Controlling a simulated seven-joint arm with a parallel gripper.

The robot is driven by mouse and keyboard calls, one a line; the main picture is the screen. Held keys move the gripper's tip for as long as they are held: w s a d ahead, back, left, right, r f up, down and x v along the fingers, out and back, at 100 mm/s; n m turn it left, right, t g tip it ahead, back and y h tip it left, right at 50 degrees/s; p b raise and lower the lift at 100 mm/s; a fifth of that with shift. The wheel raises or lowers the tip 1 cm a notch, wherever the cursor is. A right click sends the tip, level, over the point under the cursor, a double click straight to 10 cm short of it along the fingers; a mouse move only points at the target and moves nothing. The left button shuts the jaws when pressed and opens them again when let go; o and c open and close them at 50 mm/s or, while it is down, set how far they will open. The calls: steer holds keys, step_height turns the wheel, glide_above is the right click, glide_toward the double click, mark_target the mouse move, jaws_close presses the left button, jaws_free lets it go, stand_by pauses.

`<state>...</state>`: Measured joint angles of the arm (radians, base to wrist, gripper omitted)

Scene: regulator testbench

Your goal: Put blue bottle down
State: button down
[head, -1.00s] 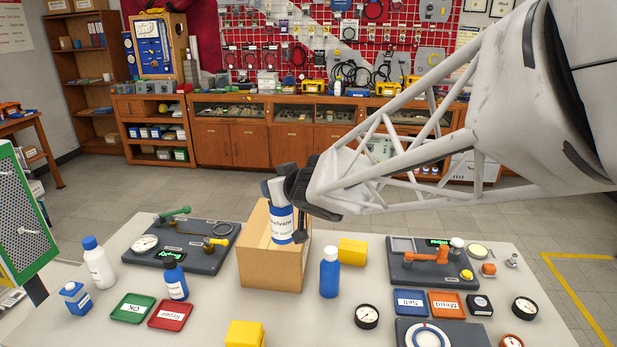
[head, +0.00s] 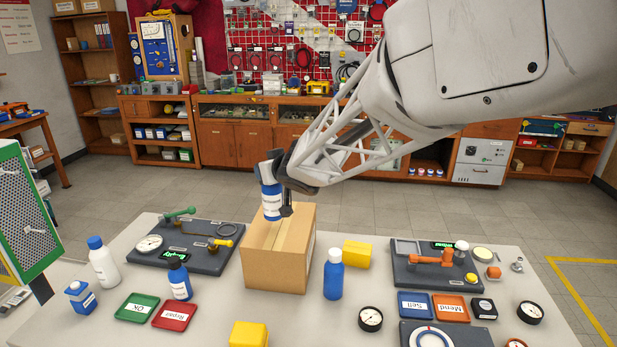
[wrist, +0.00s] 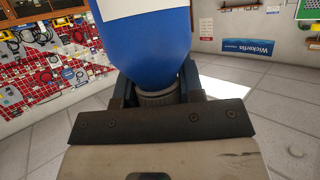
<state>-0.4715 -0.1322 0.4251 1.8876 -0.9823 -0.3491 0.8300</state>
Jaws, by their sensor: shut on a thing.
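My gripper (head: 284,184) is shut on a blue bottle (head: 271,203) with a white label band. The bottle is nearly upright, slightly tilted, and in the head view its base overlaps the back edge of the cardboard box (head: 272,268). I cannot tell whether it touches the box. In the wrist view the blue bottle (wrist: 150,50) fills the upper middle, with its grey neck ring between the jaws. Another blue bottle (head: 333,275) stands right of the box. A dark blue bottle (head: 179,280) with a label and black cap stands to the left.
A white bottle (head: 103,264) and a small blue container (head: 79,298) stand at the left. Green (head: 136,307) and red (head: 174,315) trays lie in front. Yellow blocks (head: 357,254), gauges (head: 370,319) and two dark test panels crowd the table. Some bare tabletop shows before the box.

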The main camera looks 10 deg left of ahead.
steer(key=shift+f, duration=1.85)
steer(key=c, duration=0.7)
jaws_free()
steer(key=shift+c, duration=0.2)
steer(key=v, duration=1.2)
